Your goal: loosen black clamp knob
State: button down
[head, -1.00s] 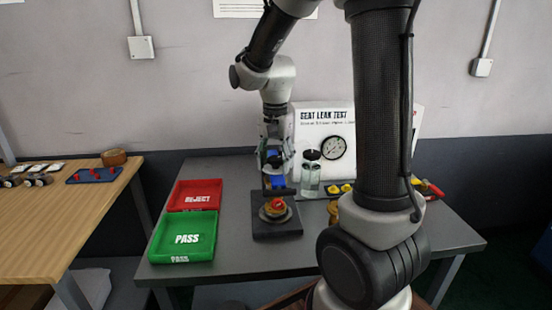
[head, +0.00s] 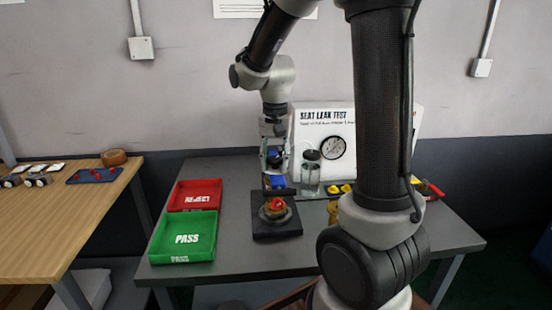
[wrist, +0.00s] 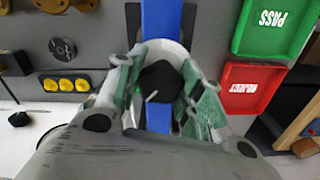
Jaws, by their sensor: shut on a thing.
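The black clamp knob (wrist: 158,82) is a faceted black piece with a pale line on its top, seen in the middle of the wrist view. It sits over a long blue bar (wrist: 160,22) of the clamp fixture. My gripper (wrist: 163,86) has its green-padded fingers closed around the knob from both sides. In the head view my gripper (head: 275,160) points down behind the black fixture base (head: 290,232), and the knob is mostly hidden by the fingers. A round part with a red top (head: 277,204) sits on the fixture base.
A red REJECT tray (head: 176,205) and a green PASS tray (head: 157,250) lie left of the fixture. A glass jar (head: 311,178) stands close right of my gripper, before the SEAT LEAK TEST panel (head: 375,120). Yellow pieces (wrist: 66,84) lie nearby.

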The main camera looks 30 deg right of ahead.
jog(key=n, duration=0.5)
jog(key=shift+s+f+n, duration=0.1)
jog(key=shift+f+n, duration=0.1)
jog(key=shift+n, duration=0.2)
jog(key=n, duration=0.4)
jog(key=c, duration=1)
grip_release()
jog(key=shift+f, duration=0.1)
